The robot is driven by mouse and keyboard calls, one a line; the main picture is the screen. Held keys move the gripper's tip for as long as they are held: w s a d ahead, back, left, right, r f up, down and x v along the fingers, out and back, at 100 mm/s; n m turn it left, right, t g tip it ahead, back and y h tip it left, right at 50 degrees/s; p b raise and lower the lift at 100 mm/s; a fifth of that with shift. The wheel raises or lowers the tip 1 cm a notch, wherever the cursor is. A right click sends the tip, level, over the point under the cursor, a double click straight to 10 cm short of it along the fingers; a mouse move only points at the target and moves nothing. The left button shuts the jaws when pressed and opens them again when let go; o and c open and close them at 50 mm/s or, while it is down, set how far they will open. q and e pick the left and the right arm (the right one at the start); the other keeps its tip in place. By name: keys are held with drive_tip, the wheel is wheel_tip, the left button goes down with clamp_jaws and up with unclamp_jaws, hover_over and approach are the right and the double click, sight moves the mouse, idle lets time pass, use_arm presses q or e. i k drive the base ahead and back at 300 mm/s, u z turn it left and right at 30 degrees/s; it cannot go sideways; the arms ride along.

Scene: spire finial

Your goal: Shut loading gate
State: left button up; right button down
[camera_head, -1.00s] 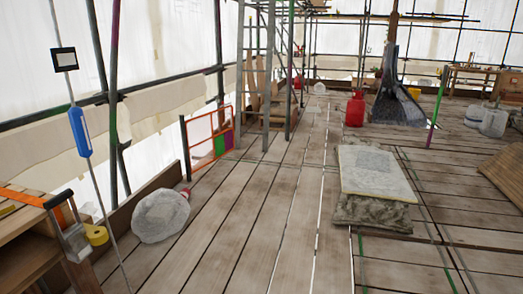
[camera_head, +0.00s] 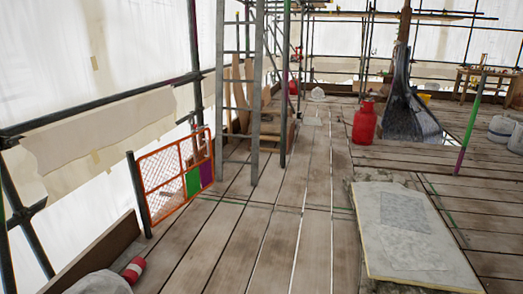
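The loading gate (camera_head: 165,186) is an orange mesh panel with an orange frame, at the left edge of the deck in the head view. Green and purple plates sit at its lower right. A dark post (camera_head: 139,195) stands at its near left end. The gate stands upright near the sheeted scaffold side. I cannot tell whether it is latched. Neither of my grippers is in view.
A scaffold ladder tower (camera_head: 255,100) stands just beyond the gate. A red and white roll (camera_head: 134,269) and a wrapped bundle (camera_head: 100,283) lie at the near left. A board-topped stack (camera_head: 410,235) is at right. Planks between are clear. A red gas bottle (camera_head: 364,122) stands farther back.

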sight(207, 170)
drive_tip(key=u, duration=0.15)
drive_tip(key=i, duration=2.7)
drive_tip(key=u, duration=0.5)
drive_tip(key=i, duration=3.05)
drive_tip(key=u, duration=0.2)
